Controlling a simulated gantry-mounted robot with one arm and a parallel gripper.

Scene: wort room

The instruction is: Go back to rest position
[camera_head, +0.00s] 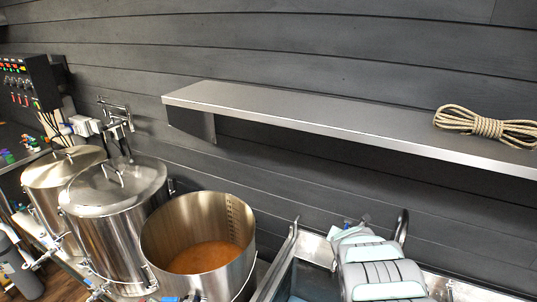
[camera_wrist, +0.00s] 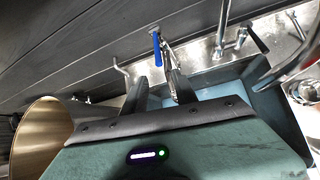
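My gripper (camera_wrist: 155,84) shows in the wrist view with its two dark fingers apart. Nothing is seen between the fingers. The gripper points toward the sink area by the wall, with a tap with a blue handle (camera_wrist: 158,50) beyond the fingertips; I cannot tell the distance. In the head view my grey and teal arm is at the lower right over the sink, and the fingers are hidden there.
An open steel pot with brown liquid (camera_head: 243,262) stands left of my arm; its side shows in the wrist view (camera_wrist: 40,130). Two lidded kettles (camera_head: 115,190) (camera_head: 65,170) stand further left. A wall shelf (camera_head: 300,113) holds coiled rope (camera_head: 485,126). The sink (camera_head: 310,245) lies under my arm.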

